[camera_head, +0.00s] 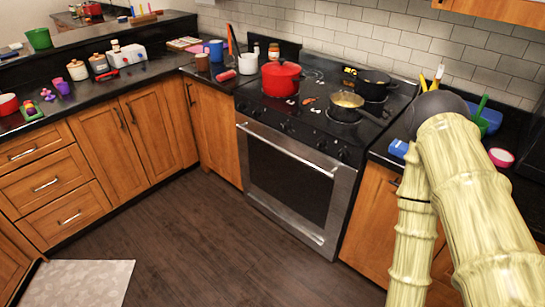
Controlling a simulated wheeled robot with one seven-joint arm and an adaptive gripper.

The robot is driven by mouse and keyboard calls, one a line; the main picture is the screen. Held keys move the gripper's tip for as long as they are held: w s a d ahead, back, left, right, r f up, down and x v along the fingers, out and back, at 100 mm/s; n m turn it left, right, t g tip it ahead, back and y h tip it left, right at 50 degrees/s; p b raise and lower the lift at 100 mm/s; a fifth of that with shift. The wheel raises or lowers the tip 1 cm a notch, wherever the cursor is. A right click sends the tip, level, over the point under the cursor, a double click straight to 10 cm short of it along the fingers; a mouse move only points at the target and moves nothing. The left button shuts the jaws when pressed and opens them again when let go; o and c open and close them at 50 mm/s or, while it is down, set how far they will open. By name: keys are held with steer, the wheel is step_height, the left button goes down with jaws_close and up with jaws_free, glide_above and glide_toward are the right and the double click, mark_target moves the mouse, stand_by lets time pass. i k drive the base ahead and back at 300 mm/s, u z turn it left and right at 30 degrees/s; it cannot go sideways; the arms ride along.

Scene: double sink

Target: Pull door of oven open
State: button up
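The oven (290,170) stands in the counter run at the centre right, under a black cooktop. Its door (283,188) has a steel frame and a dark window, and looks shut. A long steel handle (285,148) runs across the top of the door. My arm, with a pale yellow bamboo-like surface, fills the right side of the picture, to the right of the oven. My gripper is not in view, so its fingers and its distance from the handle cannot be seen.
A red pot (281,80), a pan (345,104) and a dark pot (373,84) sit on the cooktop. Wooden cabinets (150,140) flank the oven. The dark wood floor (215,245) before it is clear, with a pale mat (80,282) at lower left.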

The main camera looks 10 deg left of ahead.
mark_target(311, 187)
steer(key=u, duration=0.5)
steer(key=i, duration=1.1)
steer(key=z, duration=0.45)
